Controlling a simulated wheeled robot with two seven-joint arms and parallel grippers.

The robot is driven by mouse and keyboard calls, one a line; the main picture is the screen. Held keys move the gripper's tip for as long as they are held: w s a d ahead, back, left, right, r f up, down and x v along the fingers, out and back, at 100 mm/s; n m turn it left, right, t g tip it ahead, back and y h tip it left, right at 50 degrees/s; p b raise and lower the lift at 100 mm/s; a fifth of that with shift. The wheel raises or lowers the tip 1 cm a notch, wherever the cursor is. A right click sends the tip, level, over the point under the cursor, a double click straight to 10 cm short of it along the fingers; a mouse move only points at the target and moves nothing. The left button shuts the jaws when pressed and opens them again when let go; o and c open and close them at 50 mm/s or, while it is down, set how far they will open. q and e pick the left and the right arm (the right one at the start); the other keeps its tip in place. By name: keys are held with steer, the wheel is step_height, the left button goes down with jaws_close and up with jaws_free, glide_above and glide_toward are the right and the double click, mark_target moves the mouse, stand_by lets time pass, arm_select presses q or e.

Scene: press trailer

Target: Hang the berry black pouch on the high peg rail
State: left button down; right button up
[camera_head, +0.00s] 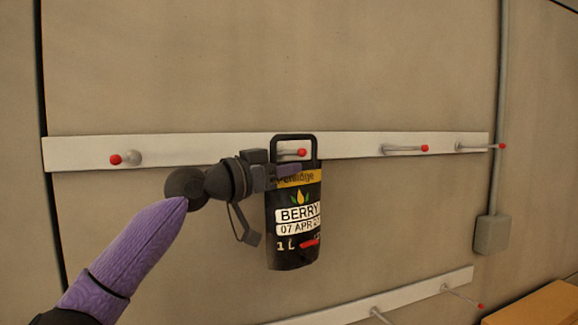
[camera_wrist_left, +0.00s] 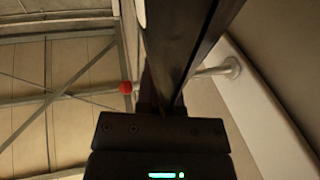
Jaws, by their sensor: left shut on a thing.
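The berry black pouch (camera_head: 292,240) hangs upright in front of the wall, with a yellow band, a white BERRY label and a black loop handle at its top. My left gripper (camera_head: 285,176) is shut on the pouch near its top, from the left. The high peg rail (camera_head: 215,149) is a white board with several red-tipped pegs. One peg's red tip (camera_head: 302,152) shows inside the handle's opening. In the left wrist view a peg's red tip (camera_wrist_left: 126,88) and its base (camera_wrist_left: 231,67) show on either side of the dark held part. I cannot tell whether the handle rests on the peg.
Other pegs (camera_head: 405,149) on the high rail look empty. A lower rail (camera_head: 405,296) with pegs runs below to the right. A conduit with a grey box (camera_head: 491,234) is on the right wall, and an orange-brown surface (camera_head: 540,306) is at lower right.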

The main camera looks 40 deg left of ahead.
arm_select(q)
steer(key=shift+w+a+f+b, duration=0.2)
steer(key=shift+a+f+b, duration=0.3)
steer(key=shift+f, duration=0.1)
stand_by(0.9)
stand_by(0.4)
